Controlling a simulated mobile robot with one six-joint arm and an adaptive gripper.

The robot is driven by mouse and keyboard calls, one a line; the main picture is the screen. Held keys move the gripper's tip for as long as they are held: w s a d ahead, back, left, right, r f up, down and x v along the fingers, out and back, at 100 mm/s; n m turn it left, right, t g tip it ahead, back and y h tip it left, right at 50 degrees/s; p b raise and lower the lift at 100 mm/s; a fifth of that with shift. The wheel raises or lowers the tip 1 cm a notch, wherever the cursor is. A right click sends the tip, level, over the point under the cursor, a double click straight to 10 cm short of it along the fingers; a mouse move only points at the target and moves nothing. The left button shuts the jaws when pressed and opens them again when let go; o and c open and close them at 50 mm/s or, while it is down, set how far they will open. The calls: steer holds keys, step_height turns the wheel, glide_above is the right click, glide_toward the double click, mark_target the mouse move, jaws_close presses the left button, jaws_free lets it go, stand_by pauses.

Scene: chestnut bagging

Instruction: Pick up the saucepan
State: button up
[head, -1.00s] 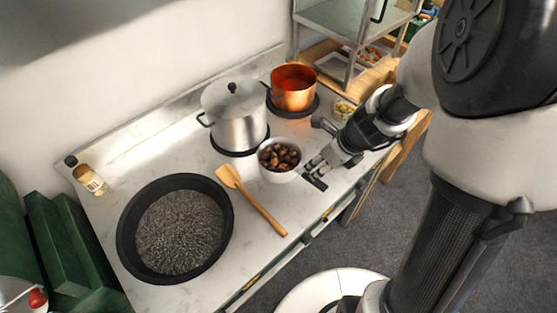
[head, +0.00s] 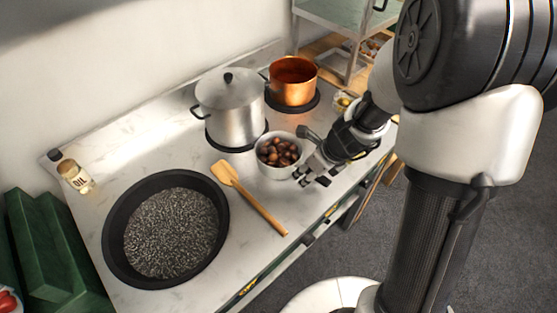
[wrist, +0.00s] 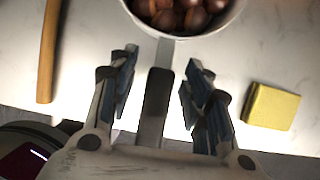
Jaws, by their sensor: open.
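The saucepan (head: 277,173) is a small pale pan full of brown chestnuts, standing on the counter in front of the big lidded pot. In the wrist view, part of the saucepan (wrist: 190,32) shows at the top. Its dark grey handle (wrist: 155,105) points back toward my wrist. My gripper (head: 312,177) is just right of the saucepan in the head view. In the wrist view my gripper (wrist: 160,80) is open, with one finger on each side of the handle and visible gaps between. The handle is hidden by my gripper in the head view.
A lidded steel pot (head: 231,108) and a copper pot (head: 293,80) stand behind on dark burners. A wooden spatula (head: 258,208) lies left of the saucepan. A wide black pan (head: 112,245) is at the left. A yellow sponge (wrist: 271,106) lies right of my gripper.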

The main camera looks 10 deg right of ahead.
steer(key=shift+r, duration=0.1)
jaws_close()
stand_by(0.4)
